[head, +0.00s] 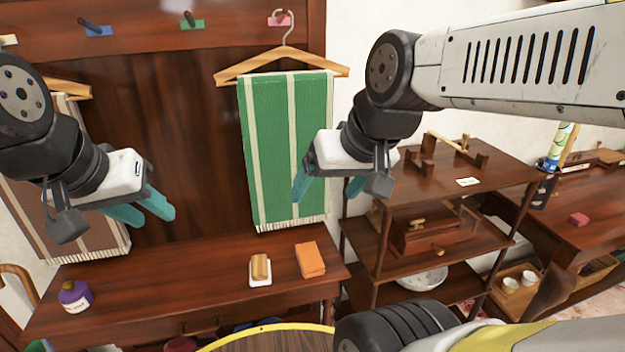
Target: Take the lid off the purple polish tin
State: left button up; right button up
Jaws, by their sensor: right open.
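The purple polish tin (75,299) stands upright near the left front of the dark wooden bench, with a white label on its front. A small dark top sits on it; I cannot tell the lid's edge clearly at this size. My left gripper (154,217) is in the air above and to the right of the tin, its teal fingers apart and empty. My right gripper (328,192) is open and empty in the air in front of the green striped towel, well to the right of the tin; one finger is partly hidden by its camera mount.
A brush on a white base (260,271) and an orange cloth (310,260) lie on the bench (190,281). A green towel (285,150) hangs behind. A wooden shelf unit (440,188) stands to the right. Bench space between tin and brush is clear.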

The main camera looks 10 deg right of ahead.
aim_at(72, 290)
jog(key=u, duration=1.4)
